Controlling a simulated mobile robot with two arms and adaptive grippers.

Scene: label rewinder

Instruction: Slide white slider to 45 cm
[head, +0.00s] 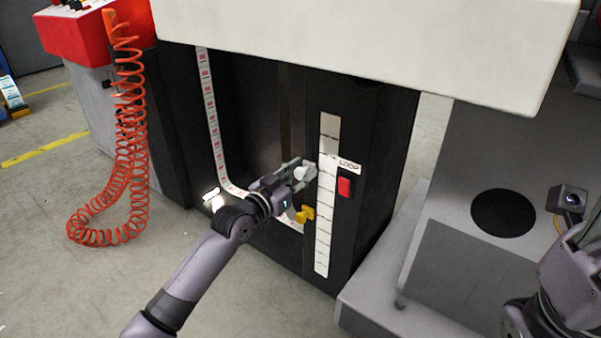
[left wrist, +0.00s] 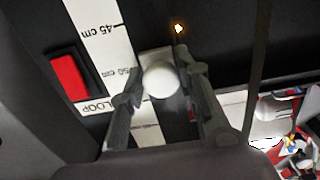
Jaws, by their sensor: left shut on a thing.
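The white slider (left wrist: 160,79) has a round white knob. In the left wrist view it sits between the two fingers of my left gripper (left wrist: 165,105), which is shut on it. It is beside the 50 cm mark of the white scale (left wrist: 98,28); the 45 cm mark shows farther up that view. In the head view my left gripper (head: 308,172) is at the upright scale (head: 324,225), and the white slider (head: 301,173) is partly hidden by the fingers.
A yellow slider (head: 305,214) is just below my left gripper. A red switch (head: 344,187) marked LOOP is right of the scale; it also shows in the left wrist view (left wrist: 69,79). A label strip (head: 211,110) runs down on the left. A red coiled hose (head: 130,130) hangs farther left.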

